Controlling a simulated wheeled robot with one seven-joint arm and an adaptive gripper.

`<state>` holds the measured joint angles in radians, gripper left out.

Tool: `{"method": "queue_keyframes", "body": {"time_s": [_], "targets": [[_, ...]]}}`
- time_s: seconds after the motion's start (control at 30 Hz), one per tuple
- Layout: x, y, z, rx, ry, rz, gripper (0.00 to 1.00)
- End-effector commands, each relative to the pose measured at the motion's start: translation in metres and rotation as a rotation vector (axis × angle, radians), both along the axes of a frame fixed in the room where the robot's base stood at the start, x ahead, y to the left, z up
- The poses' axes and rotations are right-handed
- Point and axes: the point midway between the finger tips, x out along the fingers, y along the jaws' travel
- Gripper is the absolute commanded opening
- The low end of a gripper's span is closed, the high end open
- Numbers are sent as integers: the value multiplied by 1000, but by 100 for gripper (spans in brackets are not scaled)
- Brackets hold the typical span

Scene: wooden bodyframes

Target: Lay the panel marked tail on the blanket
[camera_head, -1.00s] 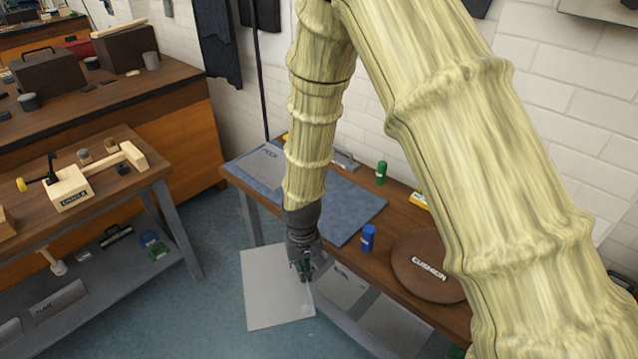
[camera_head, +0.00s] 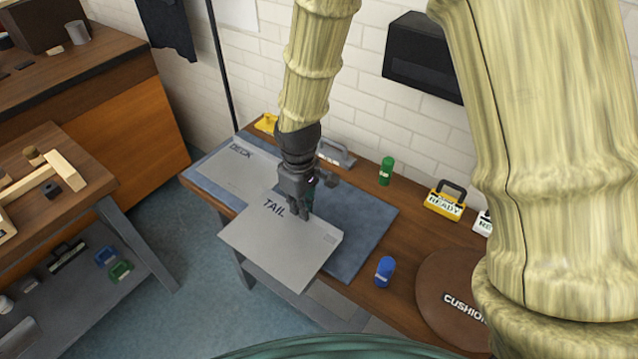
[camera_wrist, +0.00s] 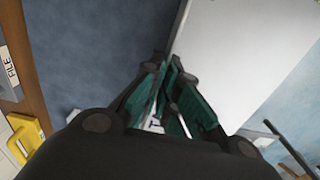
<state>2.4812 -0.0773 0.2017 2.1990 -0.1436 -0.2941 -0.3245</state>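The grey panel marked TAIL (camera_head: 275,243) is in my gripper (camera_head: 306,212), which is shut on its edge near the far side. In the wrist view the fingers (camera_wrist: 172,98) pinch the edge of the pale panel (camera_wrist: 245,50). The panel is roughly flat and covers part of the blue blanket (camera_head: 365,218), its near part sticking out past the bench front. I cannot tell whether it touches the blanket. The blanket also shows in the wrist view (camera_wrist: 90,45). The grey panel marked DECK (camera_head: 232,170) lies on the blanket's left part.
A blue can (camera_head: 384,271), a round brown cushion (camera_head: 450,290) and a green can (camera_head: 386,170) stand on the bench right of the blanket. Blanket right of TAIL is clear.

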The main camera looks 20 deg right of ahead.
Motion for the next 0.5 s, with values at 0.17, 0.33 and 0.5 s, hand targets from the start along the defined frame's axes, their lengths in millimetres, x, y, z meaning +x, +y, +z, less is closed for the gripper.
{"method": "queue_keyframes", "body": {"time_s": [0.17,0.33,0.5], "targets": [[15,-34,-1,1,1,-6,0],[29,-66,-4,1,1,-8,0],[43,-97,-7,1,0,-9,0]]}}
